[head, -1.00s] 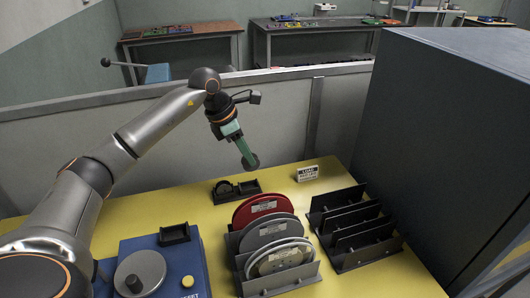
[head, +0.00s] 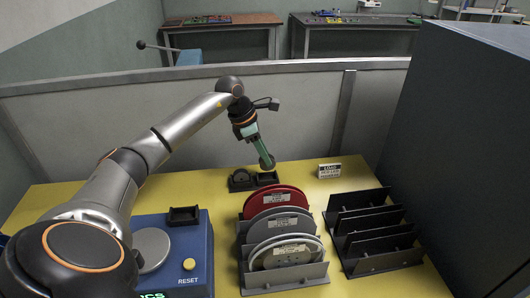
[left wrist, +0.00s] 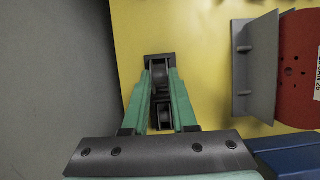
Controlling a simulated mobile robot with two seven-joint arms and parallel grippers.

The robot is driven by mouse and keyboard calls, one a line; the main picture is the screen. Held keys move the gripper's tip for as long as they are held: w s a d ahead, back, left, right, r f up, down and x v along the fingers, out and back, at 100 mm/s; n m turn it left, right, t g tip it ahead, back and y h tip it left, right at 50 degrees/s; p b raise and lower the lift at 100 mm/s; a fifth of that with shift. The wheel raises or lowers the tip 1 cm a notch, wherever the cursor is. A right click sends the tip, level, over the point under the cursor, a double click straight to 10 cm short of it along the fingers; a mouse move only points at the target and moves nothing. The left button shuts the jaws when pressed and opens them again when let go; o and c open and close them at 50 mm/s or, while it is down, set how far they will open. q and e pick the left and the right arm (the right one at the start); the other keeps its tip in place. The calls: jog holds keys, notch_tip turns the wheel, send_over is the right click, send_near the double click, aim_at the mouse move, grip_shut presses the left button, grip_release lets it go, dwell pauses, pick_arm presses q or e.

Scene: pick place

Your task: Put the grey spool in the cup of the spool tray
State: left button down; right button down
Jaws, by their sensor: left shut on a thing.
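My left gripper (head: 262,154) is shut on the grey spool (head: 267,162), a small disc at its fingertips. It holds the spool just above the right part of the small black spool tray (head: 250,186); whether the spool touches the tray, I cannot tell. The tray's left part holds a dark round piece (head: 240,175). In the left wrist view, the green fingers of the gripper (left wrist: 161,78) stand on either side of the grey spool (left wrist: 160,74), with the tray (left wrist: 161,58) below. The fingers partly hide the tray. My right gripper is not in view.
A rack with red, grey and white reels (head: 283,238) stands in front of the tray. An empty black rack (head: 372,235) and a small sign (head: 329,171) are to the right. A blue console (head: 195,250) is front left.

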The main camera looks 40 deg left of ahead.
aim_at(264, 165)
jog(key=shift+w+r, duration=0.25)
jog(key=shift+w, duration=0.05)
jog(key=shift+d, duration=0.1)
pick_arm(q)
jog(key=shift+f, duration=0.2)
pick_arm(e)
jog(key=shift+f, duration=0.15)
pick_arm(q)
jog(key=shift+f+b, duration=0.55)
jog(key=shift+f, duration=0.55)
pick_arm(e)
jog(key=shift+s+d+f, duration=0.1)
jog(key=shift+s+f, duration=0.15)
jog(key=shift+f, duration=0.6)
pick_arm(q)
jog(key=shift+f+b, duration=0.3)
jog(key=shift+b, duration=0.15)
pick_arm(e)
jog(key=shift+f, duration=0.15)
pick_arm(q)
jog(key=shift+f, duration=0.35)
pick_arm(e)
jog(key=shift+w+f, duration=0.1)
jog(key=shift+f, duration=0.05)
